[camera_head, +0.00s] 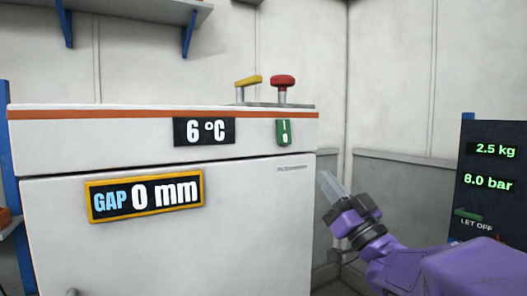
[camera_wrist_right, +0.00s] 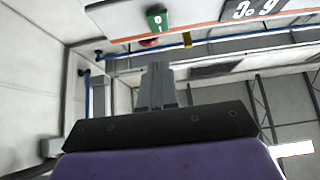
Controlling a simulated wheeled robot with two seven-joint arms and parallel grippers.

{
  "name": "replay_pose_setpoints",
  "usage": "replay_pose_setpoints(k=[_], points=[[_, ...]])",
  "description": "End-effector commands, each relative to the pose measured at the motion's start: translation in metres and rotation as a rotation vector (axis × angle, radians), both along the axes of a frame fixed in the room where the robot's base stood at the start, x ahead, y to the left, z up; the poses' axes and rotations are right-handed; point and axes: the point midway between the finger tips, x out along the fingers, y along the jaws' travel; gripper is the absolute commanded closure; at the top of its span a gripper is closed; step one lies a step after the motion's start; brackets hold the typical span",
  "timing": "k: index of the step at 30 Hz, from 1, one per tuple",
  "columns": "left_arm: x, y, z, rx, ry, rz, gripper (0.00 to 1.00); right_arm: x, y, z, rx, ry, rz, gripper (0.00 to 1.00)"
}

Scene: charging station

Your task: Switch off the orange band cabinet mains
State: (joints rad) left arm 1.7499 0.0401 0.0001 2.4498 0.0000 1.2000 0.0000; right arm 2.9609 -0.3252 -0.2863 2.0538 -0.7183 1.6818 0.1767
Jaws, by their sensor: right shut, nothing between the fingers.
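The orange band cabinet (camera_head: 60,165) is a white unit with an orange stripe along its upper edge, at the left and middle of the head view. Its green mains switch (camera_head: 284,132) is on the front face near the top right corner, right of the 6 °C display. The green switch (camera_wrist_right: 157,19) also shows near the top of the right wrist view. My right gripper (camera_head: 328,182) is shut and empty, just right of the cabinet's front right edge and lower than the switch, apart from it. My left gripper is not in view.
A yellow lever (camera_head: 248,81) and a red knob (camera_head: 283,80) stand on top of the cabinet. A GAP 0 mm sign (camera_head: 145,196) is on its door. A dark panel (camera_head: 490,180) with readouts stands at the right. A blue-bracketed shelf (camera_head: 130,15) is at the upper left.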

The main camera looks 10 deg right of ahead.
Motion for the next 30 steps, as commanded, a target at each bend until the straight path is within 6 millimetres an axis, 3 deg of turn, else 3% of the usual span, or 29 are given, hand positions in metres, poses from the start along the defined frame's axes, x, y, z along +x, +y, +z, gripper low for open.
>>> replay_pose_setpoints(k=[5, 9, 13, 16, 22, 30], points=[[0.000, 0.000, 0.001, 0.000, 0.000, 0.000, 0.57, 0.015, 0.004, 0.014, 0.007, -0.003, 0.002, 1.00], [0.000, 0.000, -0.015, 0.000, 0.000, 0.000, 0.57, 0.037, 0.011, 0.027, 0.012, -0.005, 0.001, 1.00], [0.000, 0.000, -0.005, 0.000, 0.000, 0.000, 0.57, 0.060, 0.020, 0.051, 0.005, -0.001, 0.001, 1.00], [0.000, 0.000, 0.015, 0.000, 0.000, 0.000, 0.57, 0.076, 0.027, 0.067, 0.002, 0.002, -0.001, 1.00], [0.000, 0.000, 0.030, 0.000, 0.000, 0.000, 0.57, 0.104, 0.038, 0.058, 0.002, 0.003, 0.000, 1.00], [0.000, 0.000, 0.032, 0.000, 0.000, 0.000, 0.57, 0.112, 0.041, 0.054, 0.002, 0.001, -0.001, 1.00]])
